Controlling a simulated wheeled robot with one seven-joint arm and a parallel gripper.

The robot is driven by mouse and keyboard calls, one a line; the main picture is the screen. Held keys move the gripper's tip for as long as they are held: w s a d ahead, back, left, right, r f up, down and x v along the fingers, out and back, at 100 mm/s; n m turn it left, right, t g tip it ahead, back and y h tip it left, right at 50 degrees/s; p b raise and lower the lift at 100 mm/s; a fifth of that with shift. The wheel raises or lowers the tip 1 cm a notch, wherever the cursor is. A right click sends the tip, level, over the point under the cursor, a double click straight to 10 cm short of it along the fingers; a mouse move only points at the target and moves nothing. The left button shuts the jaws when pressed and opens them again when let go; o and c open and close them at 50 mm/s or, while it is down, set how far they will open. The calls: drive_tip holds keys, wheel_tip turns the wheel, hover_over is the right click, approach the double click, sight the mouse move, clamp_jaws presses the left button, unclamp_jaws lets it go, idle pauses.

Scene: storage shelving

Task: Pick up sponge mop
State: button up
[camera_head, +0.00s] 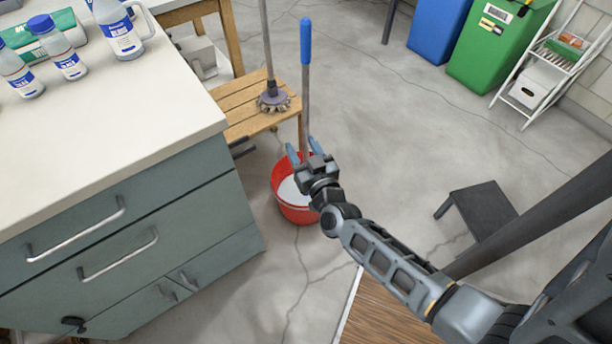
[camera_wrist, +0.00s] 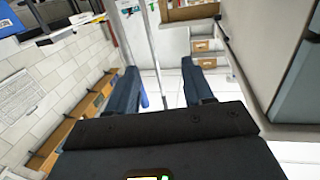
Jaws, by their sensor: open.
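A pole with a blue grip (camera_head: 306,42) stands nearly upright in a red bucket (camera_head: 297,213). Its lower end is hidden, so I cannot tell if it is the sponge mop. My gripper (camera_head: 305,151) is open above the bucket, and the pole lines up between its fingertips. In the wrist view a thin grey pole (camera_wrist: 151,45) appears between the open fingers of my gripper (camera_wrist: 160,68). Contact with a finger is not clear. A second pole with a round, dark, tufted head (camera_head: 273,101) is at the wooden bench.
A grey cabinet with a white top (camera_head: 130,120) is at the left, bearing several bottles. The wooden bench (camera_head: 235,105) is behind the bucket. A dark step stool (camera_head: 482,212) stands to the right. Blue and green bins (camera_head: 490,55) are at the back. Middle floor is clear.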

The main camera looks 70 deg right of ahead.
sight(306, 84)
drive_tip(key=w+d+r+m+g+h+p, duration=0.1)
drive_tip(key=d, duration=0.3)
drive_tip(key=w+d+r+m+g+h+p, duration=0.1)
drive_tip(key=w+d, duration=0.1)
drive_tip(key=d, duration=0.3)
drive_tip(key=w+d+r+g+p, duration=0.1)
drive_tip(key=d, duration=0.4)
drive_tip(key=shift+w+r+m+h, duration=0.25)
drive_tip(key=shift+r+m+h, duration=0.15)
drive_tip(key=shift+b+x, duration=0.55)
drive_tip(key=shift+x, duration=2.5)
drive_tip(key=shift+s+r, duration=0.1)
drive_tip(key=shift+c, duration=0.4)
clamp_jaws()
